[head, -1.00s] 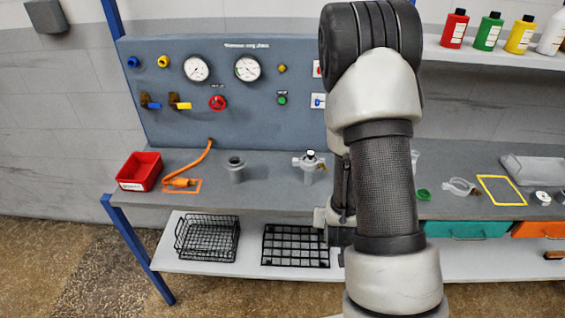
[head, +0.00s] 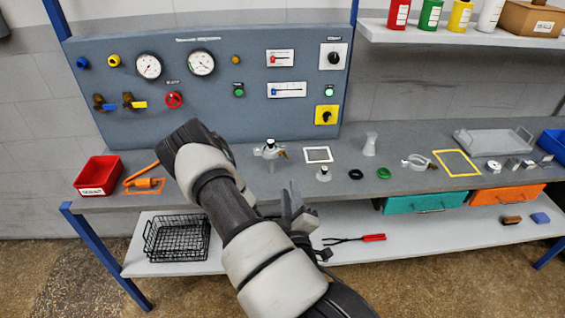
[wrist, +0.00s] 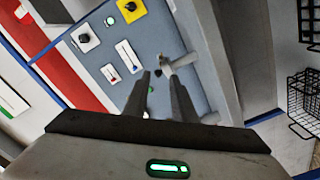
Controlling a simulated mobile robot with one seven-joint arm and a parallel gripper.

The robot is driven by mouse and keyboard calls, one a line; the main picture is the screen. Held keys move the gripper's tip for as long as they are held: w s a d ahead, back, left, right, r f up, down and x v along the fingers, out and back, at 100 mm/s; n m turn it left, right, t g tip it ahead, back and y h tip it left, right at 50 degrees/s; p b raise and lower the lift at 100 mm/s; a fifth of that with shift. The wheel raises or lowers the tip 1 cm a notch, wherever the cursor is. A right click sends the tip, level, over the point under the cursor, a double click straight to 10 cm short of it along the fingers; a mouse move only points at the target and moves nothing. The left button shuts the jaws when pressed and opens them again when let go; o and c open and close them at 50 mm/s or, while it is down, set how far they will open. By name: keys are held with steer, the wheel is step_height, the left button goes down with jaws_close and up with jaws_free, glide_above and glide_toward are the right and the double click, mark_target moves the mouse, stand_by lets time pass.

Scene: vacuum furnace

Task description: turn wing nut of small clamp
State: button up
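A small metal clamp (head: 259,152) sits around an upright grey pipe fitting on the bench, with a black-capped part on top. A brass-coloured piece, apparently its wing nut (head: 283,154), sticks out at the right. My gripper (head: 291,190) is in front of the bench edge, below and slightly right of the clamp, apart from it. In the wrist view my gripper (wrist: 159,75) has its two fingers apart with nothing held between them. A grey fitting (wrist: 180,63) shows beyond the right fingertip; its wing nut is not clear there.
A blue-grey gauge panel (head: 230,110) stands behind the bench. A red bin (head: 98,176) is at the left. A larger open clamp (head: 415,161), a white-framed mat (head: 318,147) and small rings lie to the right. A wire basket (head: 160,240) is on the lower shelf.

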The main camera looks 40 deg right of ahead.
mark_target(284, 157)
steer(key=p+x, duration=0.1)
steer(key=x, duration=1.2)
steer(key=shift+w+d+p, duration=0.15)
steer(key=shift+w+p, duration=0.2)
steer(key=shift+p, duration=0.05)
steer(key=shift+c, duration=0.2)
jaws_close()
